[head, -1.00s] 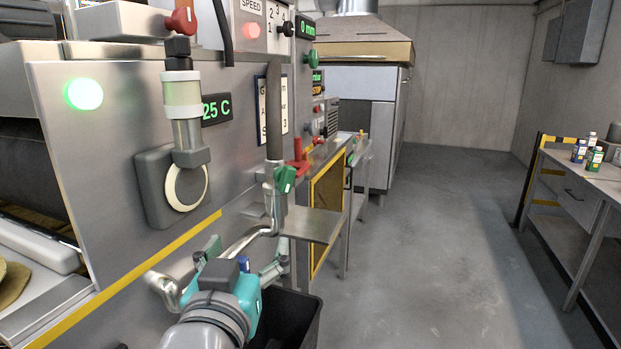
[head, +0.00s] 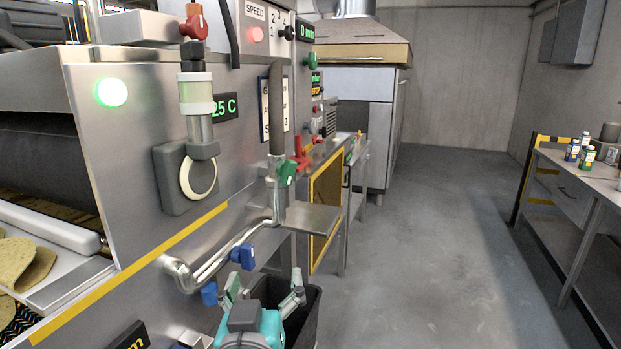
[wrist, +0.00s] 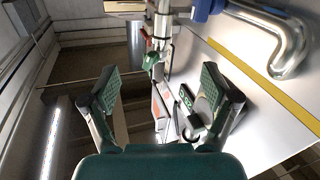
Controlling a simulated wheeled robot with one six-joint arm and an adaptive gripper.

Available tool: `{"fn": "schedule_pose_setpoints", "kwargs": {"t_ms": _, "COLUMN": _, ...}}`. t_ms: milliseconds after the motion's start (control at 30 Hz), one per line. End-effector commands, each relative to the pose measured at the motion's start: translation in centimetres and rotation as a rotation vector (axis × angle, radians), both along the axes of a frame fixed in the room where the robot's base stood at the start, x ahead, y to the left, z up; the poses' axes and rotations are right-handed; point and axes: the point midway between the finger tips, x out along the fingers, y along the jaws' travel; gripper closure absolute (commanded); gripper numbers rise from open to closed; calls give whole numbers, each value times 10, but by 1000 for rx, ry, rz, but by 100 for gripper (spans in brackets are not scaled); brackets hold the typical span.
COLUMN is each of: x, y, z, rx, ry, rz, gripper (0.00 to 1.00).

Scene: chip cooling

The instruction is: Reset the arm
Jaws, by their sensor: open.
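My gripper (head: 264,291) shows at the bottom of the head view, teal with grey-green finger pads. Its fingers are spread apart with nothing between them. In the wrist view my gripper (wrist: 165,92) is also open and empty. It is below and apart from the bent metal pipe (head: 220,258) on the machine front. A blue valve handle (head: 243,256) sits on that pipe, and a second blue handle (head: 209,294) is below it. The pipe also shows at the upper right of the wrist view (wrist: 296,40).
A dark bin (head: 305,325) stands behind my gripper. The steel machine (head: 130,150) fills the left side, with a green valve handle (head: 287,173) on a vertical pipe. A workbench (head: 585,180) with small bottles stands at the right. The floor between is clear.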

Motion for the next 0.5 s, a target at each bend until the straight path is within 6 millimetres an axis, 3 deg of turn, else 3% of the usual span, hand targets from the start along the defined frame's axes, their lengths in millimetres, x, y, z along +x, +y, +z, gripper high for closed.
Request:
{"fn": "schedule_pose_setpoints", "kwargs": {"t_ms": 267, "x": 0, "y": -31, "z": -78, "rx": -102, "ry": 21, "rz": 41, "gripper": 14}}
{"fn": "schedule_pose_setpoints", "kwargs": {"t_ms": 500, "x": -18, "y": -68, "z": -155, "rx": -169, "ry": 53, "rz": 94, "gripper": 14}}
